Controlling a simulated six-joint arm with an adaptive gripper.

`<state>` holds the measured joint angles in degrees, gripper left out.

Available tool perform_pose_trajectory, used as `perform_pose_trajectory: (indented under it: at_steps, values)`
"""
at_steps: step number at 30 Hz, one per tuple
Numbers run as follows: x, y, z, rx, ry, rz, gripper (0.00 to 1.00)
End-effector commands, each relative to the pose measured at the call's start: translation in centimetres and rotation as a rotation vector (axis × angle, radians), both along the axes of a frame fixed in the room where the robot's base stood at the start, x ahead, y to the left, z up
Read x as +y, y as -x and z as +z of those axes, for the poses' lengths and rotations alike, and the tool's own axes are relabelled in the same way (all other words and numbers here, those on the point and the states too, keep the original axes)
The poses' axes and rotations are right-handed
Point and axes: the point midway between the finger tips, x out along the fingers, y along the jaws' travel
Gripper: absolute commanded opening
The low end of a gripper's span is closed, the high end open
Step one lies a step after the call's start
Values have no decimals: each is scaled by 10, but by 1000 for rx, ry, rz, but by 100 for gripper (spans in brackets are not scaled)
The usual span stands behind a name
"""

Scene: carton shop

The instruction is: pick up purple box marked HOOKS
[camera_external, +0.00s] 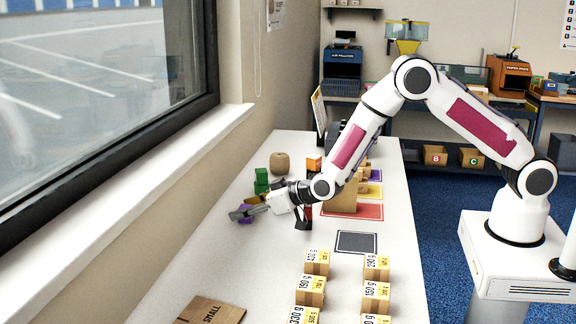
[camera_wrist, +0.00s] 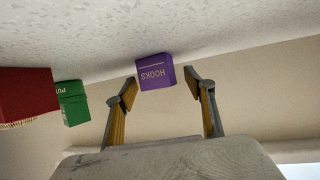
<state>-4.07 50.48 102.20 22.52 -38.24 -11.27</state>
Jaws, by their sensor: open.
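The purple box marked HOOKS (camera_wrist: 156,74) sits on the white table in the wrist view, its lettering upside down there. It lies between and just beyond the two open fingertips of my gripper (camera_wrist: 160,84), and I see nothing held. In the external view only bits of the purple box (camera_external: 246,220) show behind my gripper (camera_external: 236,214), which is low over the table's left side. Whether a finger touches the box I cannot tell.
A green box (camera_wrist: 73,103) and a red box (camera_wrist: 26,94) stand left of the purple box in the wrist view. Green boxes (camera_external: 261,181) and a brown round object (camera_external: 280,163) stand behind the gripper. Small labelled cartons (camera_external: 317,262) and a flat SMALL carton (camera_external: 212,310) lie nearer the camera.

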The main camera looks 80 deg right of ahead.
Motion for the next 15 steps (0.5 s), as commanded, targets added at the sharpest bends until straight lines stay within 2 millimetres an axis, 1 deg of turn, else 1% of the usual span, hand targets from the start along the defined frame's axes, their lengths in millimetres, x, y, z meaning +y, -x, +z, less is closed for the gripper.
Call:
perform_pose_trajectory:
  at_steps: [10, 11, 12, 14, 15]
  values:
    - [0, 0, 0, 0, 0, 0, 54]
    - [0, 0, 0, 0, 0, 0, 48]
    - [0, 0, 0, 0, 0, 0, 38]
    - [0, 0, 0, 0, 0, 0, 22]
    - [0, 0, 0, 0, 0, 0, 12]
